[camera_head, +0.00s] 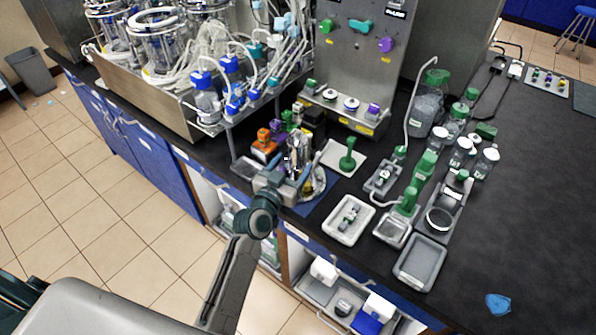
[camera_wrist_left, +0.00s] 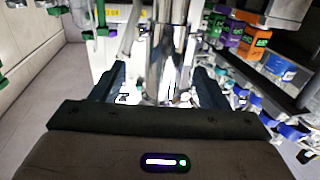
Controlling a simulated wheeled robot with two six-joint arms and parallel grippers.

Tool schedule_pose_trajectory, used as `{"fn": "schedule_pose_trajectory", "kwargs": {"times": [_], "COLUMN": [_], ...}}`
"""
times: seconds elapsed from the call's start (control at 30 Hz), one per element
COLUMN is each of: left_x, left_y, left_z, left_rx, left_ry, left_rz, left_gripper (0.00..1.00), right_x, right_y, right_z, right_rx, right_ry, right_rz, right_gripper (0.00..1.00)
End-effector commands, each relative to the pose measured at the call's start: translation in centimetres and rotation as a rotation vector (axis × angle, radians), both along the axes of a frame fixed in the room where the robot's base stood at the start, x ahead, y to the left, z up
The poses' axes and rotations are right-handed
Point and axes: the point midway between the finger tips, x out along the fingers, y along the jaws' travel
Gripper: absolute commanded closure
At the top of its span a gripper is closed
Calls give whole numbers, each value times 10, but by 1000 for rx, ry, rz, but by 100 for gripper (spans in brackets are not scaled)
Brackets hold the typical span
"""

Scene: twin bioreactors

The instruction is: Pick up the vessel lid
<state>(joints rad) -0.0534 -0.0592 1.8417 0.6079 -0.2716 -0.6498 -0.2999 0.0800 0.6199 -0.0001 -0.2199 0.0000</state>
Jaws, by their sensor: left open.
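My left gripper (camera_head: 291,176) reaches in over the front edge of the dark bench. In the left wrist view its two dark fingers (camera_wrist_left: 160,88) are spread apart. A shiny metal and clear assembly (camera_head: 299,150) stands just beyond the gripper, at a blue mat (camera_head: 318,195). In the left wrist view this assembly (camera_wrist_left: 172,55) shows between and beyond the fingers; I see no clear grip on it. I cannot tell for certain which part of it is the vessel lid, as the gripper hides its lower part. My right gripper is not in view.
Orange and purple blocks (camera_head: 265,145) stand close left of the gripper. A white pad with a green-handled tool (camera_head: 347,158) lies to the right. Trays (camera_head: 421,262) and green-capped bottles (camera_head: 428,103) crowd farther right. An open drawer (camera_head: 325,300) juts out below the bench edge.

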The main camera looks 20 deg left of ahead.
Motion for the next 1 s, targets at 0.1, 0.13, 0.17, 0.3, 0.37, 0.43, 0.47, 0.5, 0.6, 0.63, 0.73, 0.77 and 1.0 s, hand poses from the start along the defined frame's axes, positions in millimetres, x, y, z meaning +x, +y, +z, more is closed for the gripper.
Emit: {"fn": "schedule_pose_trajectory", "kwargs": {"times": [0.1,0.13,0.17,0.3,0.37,0.43,0.47,0.5,0.6,0.63,0.73,0.77,1.0], "left_x": [12,16,21,41,47,51,52,52,52,52,52,52,52], "left_y": [0,1,1,0,-1,-2,-2,-2,-2,-2,-2,-2,-2], "left_z": [4,5,6,4,4,2,2,2,2,2,2,2,2], "left_rx": [1,0,-1,-1,-1,0,0,0,0,0,0,0,0], "left_ry": [1,1,1,1,1,2,2,2,2,2,2,2,2], "left_rz": [0,-1,-1,-1,-1,-1,-1,-1,-1,-1,-1,-1,-1], "left_gripper": [32,32,32,32,32,32,32,32,32,32,44,50,97], "right_x": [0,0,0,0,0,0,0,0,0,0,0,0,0], "right_y": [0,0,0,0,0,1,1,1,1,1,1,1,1], "right_z": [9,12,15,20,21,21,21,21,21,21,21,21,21], "right_rx": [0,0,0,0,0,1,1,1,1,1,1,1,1], "right_ry": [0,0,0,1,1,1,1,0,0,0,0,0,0], "right_rz": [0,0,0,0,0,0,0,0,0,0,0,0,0], "right_gripper": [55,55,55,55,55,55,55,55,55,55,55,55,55]}}
